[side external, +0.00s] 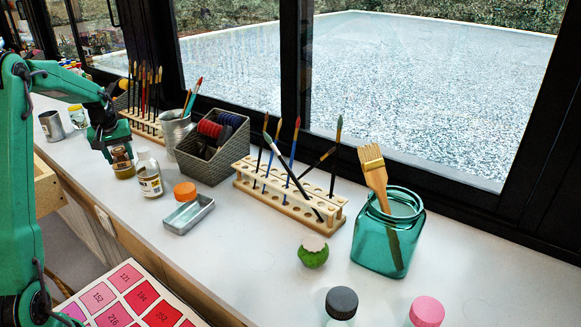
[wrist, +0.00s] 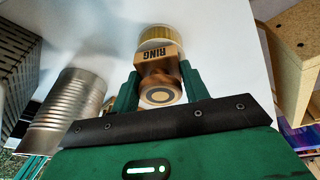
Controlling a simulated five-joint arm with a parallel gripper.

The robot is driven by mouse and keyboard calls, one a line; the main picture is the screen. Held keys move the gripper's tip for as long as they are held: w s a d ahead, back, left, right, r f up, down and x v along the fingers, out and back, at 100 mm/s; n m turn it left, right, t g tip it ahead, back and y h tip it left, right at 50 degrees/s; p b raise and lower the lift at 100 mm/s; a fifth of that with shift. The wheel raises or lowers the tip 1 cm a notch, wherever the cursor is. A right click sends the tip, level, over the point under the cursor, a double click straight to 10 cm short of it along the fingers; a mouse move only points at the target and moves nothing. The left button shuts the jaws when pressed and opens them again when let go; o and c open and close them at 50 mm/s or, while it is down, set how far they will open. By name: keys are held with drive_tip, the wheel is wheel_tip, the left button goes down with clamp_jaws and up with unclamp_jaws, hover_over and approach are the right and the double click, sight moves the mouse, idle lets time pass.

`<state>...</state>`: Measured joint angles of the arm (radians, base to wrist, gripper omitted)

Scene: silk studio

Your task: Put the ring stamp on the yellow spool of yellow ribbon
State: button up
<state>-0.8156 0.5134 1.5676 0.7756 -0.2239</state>
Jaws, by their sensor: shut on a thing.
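My gripper (wrist: 160,74) is shut on the ring stamp (wrist: 157,54), a brown wooden block marked RING with a round knob handle that bears a ring sign. The yellow spool of ribbon (wrist: 159,33) shows just beyond the stamp in the wrist view. In the side view my gripper (side external: 112,147) points down at the left part of the counter, with the stamp (side external: 120,153) between its fingers and the spool (side external: 124,171) directly below. The stamp's lower face is hidden, so I cannot tell whether it touches the spool.
A labelled bottle (side external: 149,180) stands close right of the spool. A metal can (wrist: 68,108) is nearby in the wrist view. An orange-lidded item (side external: 185,192) sits by a metal tray (side external: 190,217). A grey basket (side external: 212,157) and brush rack (side external: 290,190) stand behind.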

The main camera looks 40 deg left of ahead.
drive_tip(key=o, duration=1.2)
drive_tip(key=shift+f, duration=0.1)
drive_tip(key=v, duration=1.2)
